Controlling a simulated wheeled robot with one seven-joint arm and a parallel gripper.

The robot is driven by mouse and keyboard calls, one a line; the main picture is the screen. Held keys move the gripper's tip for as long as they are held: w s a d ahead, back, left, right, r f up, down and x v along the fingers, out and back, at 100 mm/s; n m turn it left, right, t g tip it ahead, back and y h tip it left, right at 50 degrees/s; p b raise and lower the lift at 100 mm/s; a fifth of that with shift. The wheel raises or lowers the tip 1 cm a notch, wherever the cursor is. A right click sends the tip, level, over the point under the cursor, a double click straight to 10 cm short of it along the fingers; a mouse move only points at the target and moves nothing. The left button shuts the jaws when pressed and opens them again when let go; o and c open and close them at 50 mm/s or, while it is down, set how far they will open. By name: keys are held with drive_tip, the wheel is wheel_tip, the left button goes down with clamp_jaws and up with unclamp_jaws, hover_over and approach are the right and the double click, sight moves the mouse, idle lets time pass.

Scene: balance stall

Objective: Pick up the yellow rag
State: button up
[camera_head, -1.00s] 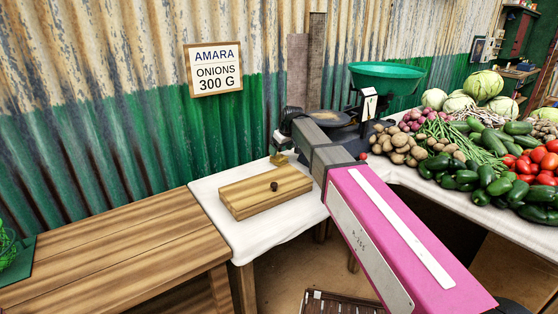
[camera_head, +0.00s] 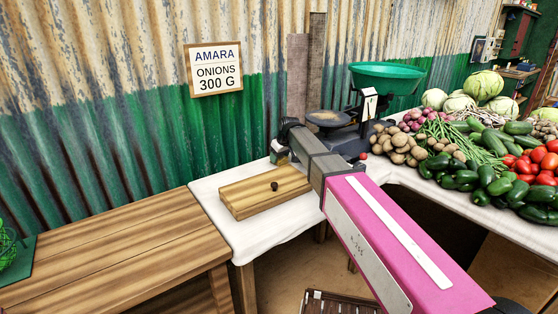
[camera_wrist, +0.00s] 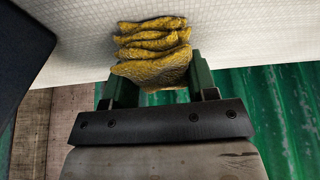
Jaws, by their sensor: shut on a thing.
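The yellow rag (camera_wrist: 152,40) shows in the wrist view as a crumpled, folded bundle between the two green fingers of my gripper (camera_wrist: 157,75). My gripper is shut on it. White cloth lies behind the rag; I cannot tell whether the rag still touches it. In the head view my gripper (camera_head: 280,155) is low at the back edge of the white-covered table (camera_head: 262,235), behind the wooden board. The rag cannot be made out there, hidden by the gripper and arm.
A wooden board with a dark knob (camera_head: 250,200) lies just in front of my gripper. A scale with a green pan (camera_head: 387,76) stands to the right, near potatoes (camera_head: 400,145) and other vegetables. The corrugated wall (camera_head: 130,130) is close behind. The left wooden table (camera_head: 120,255) is mostly bare.

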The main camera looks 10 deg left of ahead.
drive_tip(key=shift+r, duration=0.8)
wheel_tip(320, 180, up, 3)
drive_tip(key=shift+f, duration=0.1)
drive_tip(key=s+a+r, duration=0.6)
drive_tip(key=s+a, duration=0.1)
drive_tip(key=a, duration=0.2)
drive_tip(key=shift+a+r, duration=0.15)
drive_tip(key=shift+r, duration=0.15)
